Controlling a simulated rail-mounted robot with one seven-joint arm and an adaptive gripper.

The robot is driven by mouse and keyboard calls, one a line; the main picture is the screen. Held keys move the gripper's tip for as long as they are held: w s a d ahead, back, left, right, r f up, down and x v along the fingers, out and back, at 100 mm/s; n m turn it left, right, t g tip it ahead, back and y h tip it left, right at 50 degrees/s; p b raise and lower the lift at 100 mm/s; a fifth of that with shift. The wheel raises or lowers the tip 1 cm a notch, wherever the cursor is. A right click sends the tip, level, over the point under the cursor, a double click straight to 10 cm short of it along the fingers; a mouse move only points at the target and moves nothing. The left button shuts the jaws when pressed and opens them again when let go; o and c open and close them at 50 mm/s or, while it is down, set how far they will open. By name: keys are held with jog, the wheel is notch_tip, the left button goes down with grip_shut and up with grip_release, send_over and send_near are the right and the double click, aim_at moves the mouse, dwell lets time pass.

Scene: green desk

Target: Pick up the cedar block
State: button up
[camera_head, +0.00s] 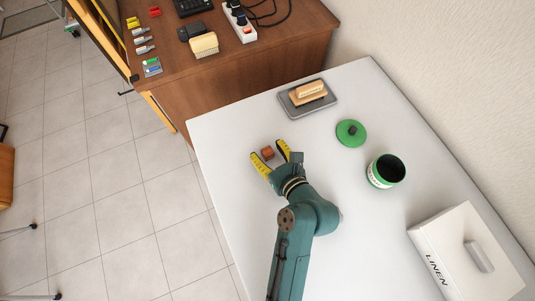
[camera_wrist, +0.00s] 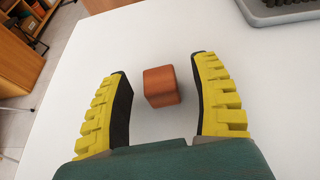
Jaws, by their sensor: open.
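The cedar block (camera_head: 267,153) is a small reddish-brown cube on the white table. It also shows in the wrist view (camera_wrist: 161,86), near the middle. My gripper (camera_head: 268,150) has two yellow ribbed fingers with dark inner pads. In the wrist view my gripper (camera_wrist: 160,68) is open, with one finger on each side of the block. There is a clear gap between the block and each finger, and nothing is held. The block sits between the fingers toward their tips. I cannot tell the exact height of the fingers above the table.
A grey tray (camera_head: 329,103) with a wooden-backed brush (camera_head: 308,92) lies behind. A green lid (camera_head: 351,133), an open green jar (camera_head: 385,171) and a white box marked LINEN (camera_head: 455,270) stand right. The table's left edge is close. A brown desk (camera_head: 225,85) with small items adjoins behind.

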jog(key=c, duration=0.9)
jog(key=shift+o, duration=0.2)
